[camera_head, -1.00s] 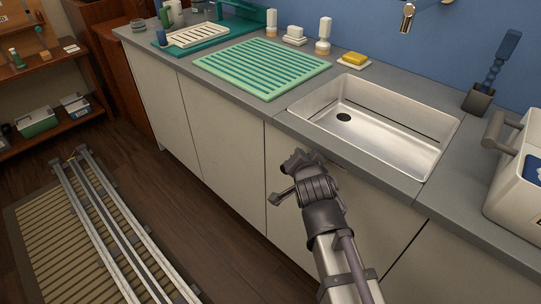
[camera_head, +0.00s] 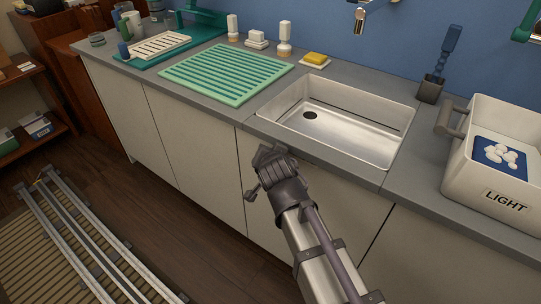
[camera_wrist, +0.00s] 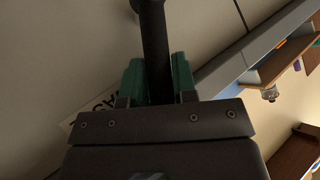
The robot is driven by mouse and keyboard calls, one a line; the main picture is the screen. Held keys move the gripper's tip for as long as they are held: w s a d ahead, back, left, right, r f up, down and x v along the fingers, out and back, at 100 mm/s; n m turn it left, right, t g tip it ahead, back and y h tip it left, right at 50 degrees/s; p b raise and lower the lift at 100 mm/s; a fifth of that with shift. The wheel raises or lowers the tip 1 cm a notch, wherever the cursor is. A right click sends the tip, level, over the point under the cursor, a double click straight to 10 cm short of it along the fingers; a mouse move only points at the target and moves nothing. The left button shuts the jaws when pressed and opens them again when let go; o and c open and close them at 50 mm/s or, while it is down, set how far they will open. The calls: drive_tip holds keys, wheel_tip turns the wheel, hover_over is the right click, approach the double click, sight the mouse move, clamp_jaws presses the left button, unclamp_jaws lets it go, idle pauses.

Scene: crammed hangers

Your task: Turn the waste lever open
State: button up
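In the head view my gripper (camera_head: 272,154) is at the cabinet front just below the counter edge, under the left part of the steel sink (camera_head: 345,130). In the wrist view a dark round bar, the waste lever (camera_wrist: 155,35), runs down from the top edge between the two green fingertips of my gripper (camera_wrist: 158,78). The fingertips sit close against both sides of the bar and look shut on it. A white label (camera_wrist: 98,108) with dark letters, partly covered by my gripper, is on the panel behind. The lever is hidden in the head view.
The grey counter carries a green ribbed mat (camera_head: 225,72), a yellow sponge (camera_head: 316,58), a brush in a holder (camera_head: 434,85) and a white bin marked LIGHT (camera_head: 500,170). Dark floor (camera_head: 150,220) is open at left, beside a rail track (camera_head: 85,235).

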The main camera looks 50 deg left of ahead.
drive_tip(key=o, duration=0.4)
drive_tip(key=shift+c, duration=0.2)
